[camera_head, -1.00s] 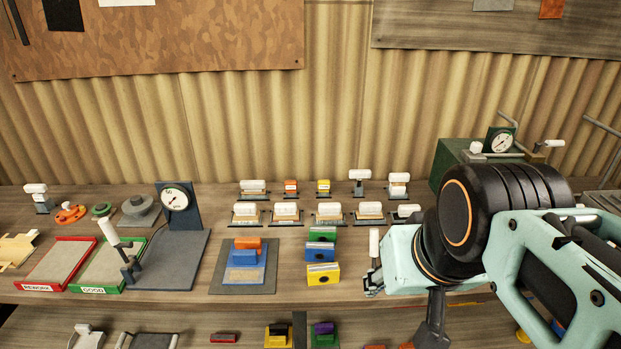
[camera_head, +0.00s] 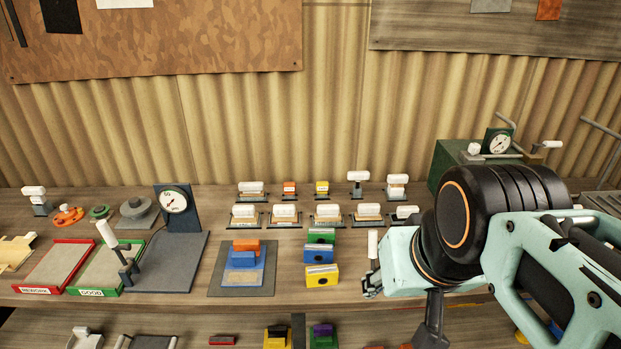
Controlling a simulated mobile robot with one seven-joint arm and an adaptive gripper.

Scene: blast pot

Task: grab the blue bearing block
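A blue block (camera_head: 319,255) stands in a row on the bench, between a green block (camera_head: 321,236) behind it and a yellow block (camera_head: 322,275) in front. I cannot tell which is the bearing block. My gripper (camera_head: 433,325) shows only as a dark part below my wrist, right of the blocks and apart from them. Its fingertips are not clear.
Several white-topped fixtures (camera_head: 285,212) stand in rows behind the blocks. A gauge stand (camera_head: 174,200), a green GOOD tray (camera_head: 100,268) and a red REWORK tray (camera_head: 55,268) are at left. A white-handled lever (camera_head: 373,244) stands beside my wrist. A lower shelf holds more blocks.

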